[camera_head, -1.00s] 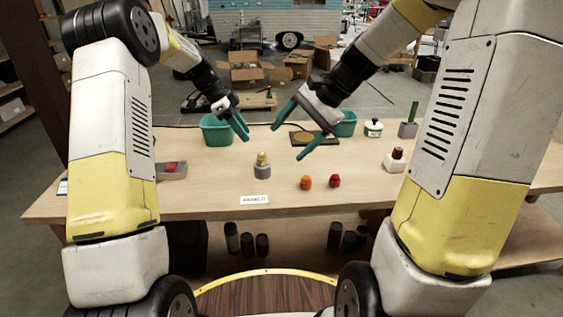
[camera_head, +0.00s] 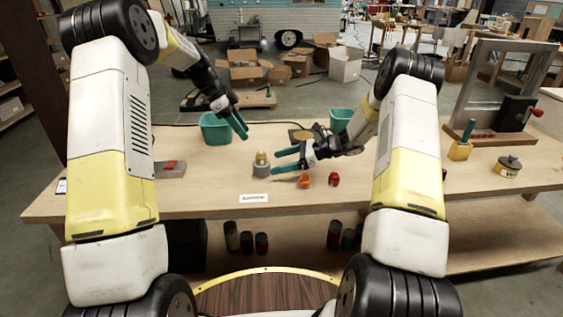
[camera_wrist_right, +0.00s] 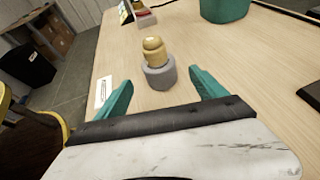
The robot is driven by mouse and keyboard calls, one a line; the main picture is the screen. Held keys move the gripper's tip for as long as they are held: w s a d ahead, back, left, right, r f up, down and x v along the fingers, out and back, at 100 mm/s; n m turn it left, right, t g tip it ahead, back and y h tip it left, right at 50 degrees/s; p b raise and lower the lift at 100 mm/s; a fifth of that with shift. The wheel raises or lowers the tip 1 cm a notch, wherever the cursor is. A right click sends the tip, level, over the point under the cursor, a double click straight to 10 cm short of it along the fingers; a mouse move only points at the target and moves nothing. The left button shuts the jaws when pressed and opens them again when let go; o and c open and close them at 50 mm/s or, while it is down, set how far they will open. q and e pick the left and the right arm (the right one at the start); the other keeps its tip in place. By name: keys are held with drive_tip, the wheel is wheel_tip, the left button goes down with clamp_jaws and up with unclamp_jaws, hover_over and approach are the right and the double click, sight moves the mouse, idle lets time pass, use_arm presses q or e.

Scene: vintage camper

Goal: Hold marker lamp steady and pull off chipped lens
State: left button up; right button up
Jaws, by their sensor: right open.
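The marker lamp stands upright on the wooden table, a grey round base (camera_head: 261,171) with an amber lens (camera_head: 261,158) on top. In the right wrist view the base (camera_wrist_right: 160,76) and the lens (camera_wrist_right: 153,48) sit ahead of and between my fingertips. No chip can be made out. My right gripper (camera_head: 276,161) is open and empty just right of the lamp, fingers pointing at it; they also show in the right wrist view (camera_wrist_right: 160,88). My left gripper (camera_head: 240,126) is above the table, behind and left of the lamp, apart from it; its finger gap is unclear.
An orange lens (camera_head: 305,181) and a red lens (camera_head: 333,180) lie right of the lamp, close to my right gripper. Teal bins (camera_head: 215,130) stand at the back. A white label (camera_head: 254,198) is at the table's front edge. A grey box with red (camera_head: 171,169) stands left.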

drive_tip(key=x, duration=0.7)
drive_tip(key=shift+a+f, duration=0.15)
drive_tip(key=shift+a, duration=0.05)
drive_tip(key=shift+c, duration=0.4)
drive_tip(key=c, duration=1.5)
use_arm(q)
drive_tip(key=shift+o, duration=0.6)
use_arm(e)
drive_tip(key=shift+c, duration=0.9)
use_arm(q)
drive_tip(key=shift+o, duration=1.2)
drive_tip(key=shift+d, duration=0.15)
drive_tip(key=m+y, duration=0.4)
drive_tip(key=m, duration=0.1)
hover_over(261, 151)
drive_tip(key=a, duration=0.1)
drive_tip(key=shift+s+a+f, duration=0.1)
drive_tip(key=shift+s+f, duration=0.15)
drive_tip(key=shift+f, duration=0.65)
drive_tip(key=shift+w+d+m+y, duration=0.15)
drive_tip(key=shift+d+m+y, duration=0.3)
drive_tip(key=shift+y, duration=0.35)
drive_tip(key=shift+d+f, duration=0.1)
drive_tip(key=shift+f, duration=3.9)
